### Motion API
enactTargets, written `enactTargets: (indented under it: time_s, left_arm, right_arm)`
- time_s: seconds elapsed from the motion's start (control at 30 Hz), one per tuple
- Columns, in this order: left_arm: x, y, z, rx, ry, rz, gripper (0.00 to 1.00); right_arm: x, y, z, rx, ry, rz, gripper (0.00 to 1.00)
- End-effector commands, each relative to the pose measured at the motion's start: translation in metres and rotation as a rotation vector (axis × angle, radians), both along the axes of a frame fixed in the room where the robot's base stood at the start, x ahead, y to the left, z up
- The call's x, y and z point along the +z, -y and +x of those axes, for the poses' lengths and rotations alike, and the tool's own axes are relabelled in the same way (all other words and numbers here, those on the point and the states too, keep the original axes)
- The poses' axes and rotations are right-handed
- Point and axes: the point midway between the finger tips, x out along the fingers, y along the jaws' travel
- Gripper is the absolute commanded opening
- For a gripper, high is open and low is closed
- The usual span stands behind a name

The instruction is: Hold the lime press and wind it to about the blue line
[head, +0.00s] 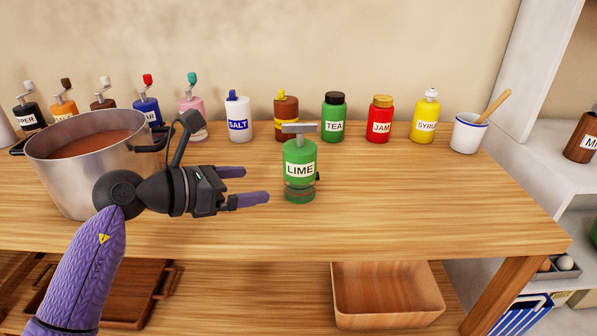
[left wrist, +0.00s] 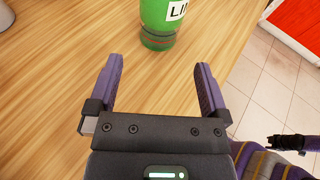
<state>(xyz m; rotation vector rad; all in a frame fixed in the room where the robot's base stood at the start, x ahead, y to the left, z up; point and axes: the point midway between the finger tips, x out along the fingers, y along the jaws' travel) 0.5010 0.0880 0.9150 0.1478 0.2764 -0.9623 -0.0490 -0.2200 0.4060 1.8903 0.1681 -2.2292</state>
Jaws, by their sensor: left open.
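The lime press (head: 299,160) stands upright on the wooden counter, green with a white LIME label and a grey crank bar on top. Its lower part is see-through, with a reddish line near the base; I cannot make out a blue line. My left gripper (head: 254,185) is open and empty, just left of the press, its fingers pointing at it without touching. In the left wrist view the press (left wrist: 160,15) is beyond the open fingers of the left gripper (left wrist: 159,66), its top cut off. My right gripper is not in the head view.
A steel pot (head: 95,165) stands left, behind my left arm. Along the back stand several crank-top jars, a salt jar (head: 238,118), tea (head: 333,118), jam (head: 380,119), syrup (head: 425,117) and a white cup (head: 467,135). The counter (head: 420,200) right of the press is clear.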

Motion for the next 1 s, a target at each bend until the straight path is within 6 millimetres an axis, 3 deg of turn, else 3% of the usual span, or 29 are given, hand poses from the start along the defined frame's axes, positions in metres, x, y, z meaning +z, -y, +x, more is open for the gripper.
enactTargets:
  time_s: [0.53,0.97,1.0]
  left_arm:
    - [-0.030,0.069,0.047,-0.001,-0.005,-0.003,1.00]
    - [-0.030,0.079,0.054,0.000,-0.002,-0.003,1.00]
    - [-0.030,0.079,0.054,0.000,-0.002,-0.003,0.92]
  right_arm:
    - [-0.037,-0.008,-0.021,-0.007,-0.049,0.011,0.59]
    - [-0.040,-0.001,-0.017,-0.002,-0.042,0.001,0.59]
    - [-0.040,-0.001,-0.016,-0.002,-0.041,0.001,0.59]
